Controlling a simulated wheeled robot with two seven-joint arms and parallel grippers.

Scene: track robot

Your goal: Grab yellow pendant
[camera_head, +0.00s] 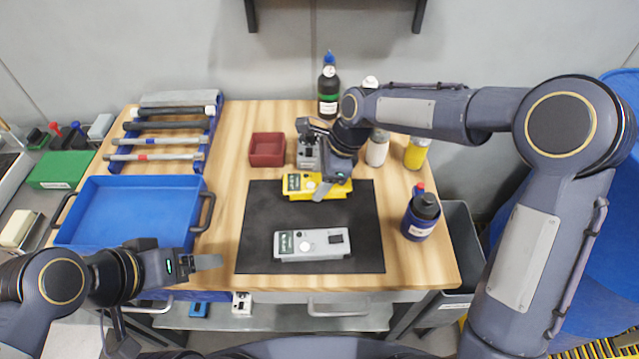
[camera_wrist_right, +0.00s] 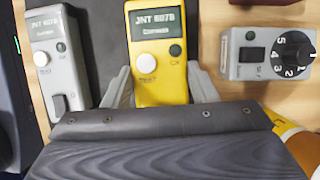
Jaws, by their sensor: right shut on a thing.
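The yellow pendant (camera_head: 340,189) lies on the black mat near its back edge, partly covered by my right gripper (camera_head: 322,188) in the head view. In the right wrist view the yellow pendant (camera_wrist_right: 157,45) sits between the two grey fingers of my right gripper (camera_wrist_right: 161,88), one on each side. The right gripper is shut on it. The pendant's far end is hidden by the gripper body. My left gripper (camera_head: 207,262) is near the table's front left, by the blue tray, away from the pendant; its finger opening is not clear from this side.
A grey pendant (camera_head: 312,244) lies on the black mat (camera_head: 260,215) in front of the yellow one. A grey dial box (camera_head: 307,155) stands behind it, beside a red bin (camera_head: 267,149). Bottles and cans stand at right. A blue tray (camera_head: 130,210) is at left.

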